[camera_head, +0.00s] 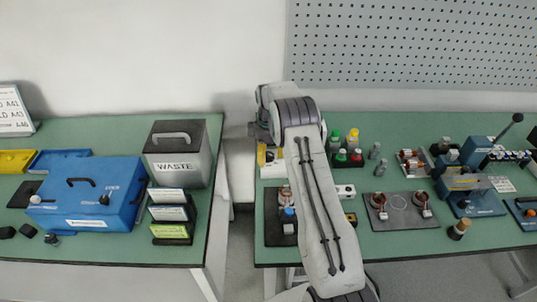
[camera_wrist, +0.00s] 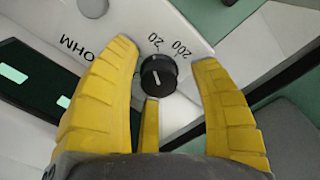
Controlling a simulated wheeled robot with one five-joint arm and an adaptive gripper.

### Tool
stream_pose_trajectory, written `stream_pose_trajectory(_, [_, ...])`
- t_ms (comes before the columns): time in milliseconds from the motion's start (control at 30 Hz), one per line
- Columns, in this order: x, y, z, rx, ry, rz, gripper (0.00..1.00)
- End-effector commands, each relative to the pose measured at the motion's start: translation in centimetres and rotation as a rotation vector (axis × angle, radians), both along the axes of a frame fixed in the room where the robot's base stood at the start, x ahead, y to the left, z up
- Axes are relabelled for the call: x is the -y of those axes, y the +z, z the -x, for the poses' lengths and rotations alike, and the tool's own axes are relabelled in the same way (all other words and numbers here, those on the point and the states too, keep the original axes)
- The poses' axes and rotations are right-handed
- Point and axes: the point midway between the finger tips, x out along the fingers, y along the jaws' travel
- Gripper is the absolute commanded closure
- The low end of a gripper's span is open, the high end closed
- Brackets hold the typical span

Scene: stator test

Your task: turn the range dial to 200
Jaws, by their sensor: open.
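The black round range dial (camera_wrist: 158,75) shows in the wrist view on a white meter panel (camera_wrist: 195,28) with a dark display at the left. It has a short pale pointer line; I cannot tell for certain which mark it points to. The printed mark "20" (camera_wrist: 154,37) lies just above the dial, "200" (camera_wrist: 183,48) lies to its upper right, and "OHM" is at the left. My gripper (camera_wrist: 166,55) is open, its yellow fingers on both sides of the dial, with a gap at each side. In the head view my arm hides the dial.
In the head view, a waste bin (camera_head: 178,153) and a blue box (camera_head: 88,195) stand on the left table. A gap separates the tables.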

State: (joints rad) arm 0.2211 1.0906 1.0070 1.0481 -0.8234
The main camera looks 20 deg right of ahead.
Motion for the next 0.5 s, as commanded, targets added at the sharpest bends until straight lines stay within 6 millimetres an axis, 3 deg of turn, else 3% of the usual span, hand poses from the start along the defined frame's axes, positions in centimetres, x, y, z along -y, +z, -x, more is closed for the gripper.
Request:
stream_pose_trajectory(267, [0.03,0.29,-0.18,0.007,0.023,0.001,0.42])
stream_pose_trajectory(500, [0.01,0.61,-0.14,0.005,0.179,0.001,0.42])
